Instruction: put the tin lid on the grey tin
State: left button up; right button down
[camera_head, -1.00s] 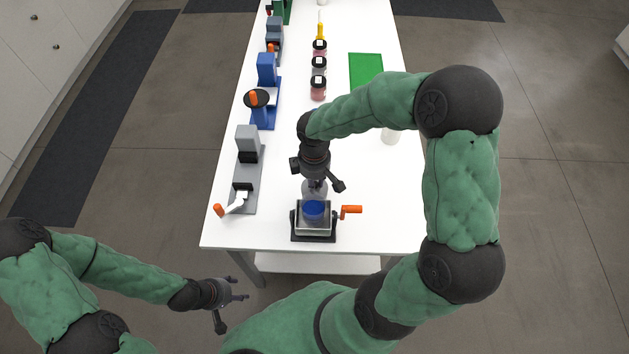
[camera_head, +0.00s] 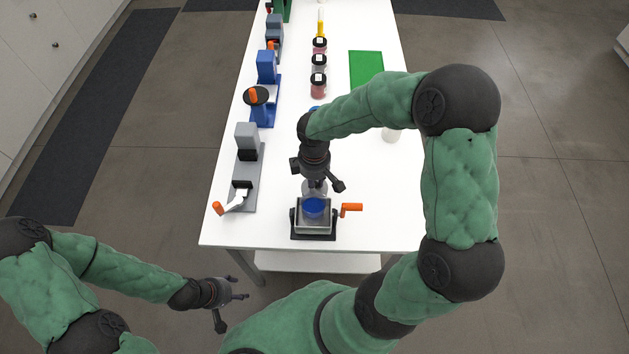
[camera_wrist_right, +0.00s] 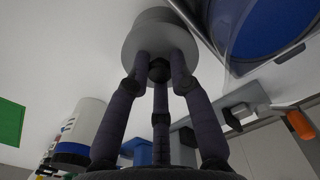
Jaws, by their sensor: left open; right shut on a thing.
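My right gripper (camera_head: 315,182) is shut on a pale grey round piece (camera_head: 316,190), which looks like the tin lid. In the right wrist view the fingers (camera_wrist_right: 160,72) meet at this grey piece (camera_wrist_right: 150,30). A round vessel with blue contents (camera_head: 313,207), apparently the tin, sits in a grey holder with an orange handle near the table's front edge. Its blue inside (camera_wrist_right: 272,28) shows at the wrist view's upper right. The lid is beside or above its far edge; I cannot tell whether they touch. My left gripper (camera_head: 231,297) is open and empty, off the table.
The orange handle (camera_head: 351,208) sticks out right of the holder. A grey device (camera_head: 245,165) and a blue device (camera_head: 265,85) line the table's left side. Several dark-lidded jars (camera_head: 319,64) and a green mat (camera_head: 366,70) are farther back. The table's right front is mostly clear.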

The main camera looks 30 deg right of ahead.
jog(key=shift+f, duration=0.1)
jog(key=c, duration=1)
grip_release()
notch_tip(320, 180, up, 12)
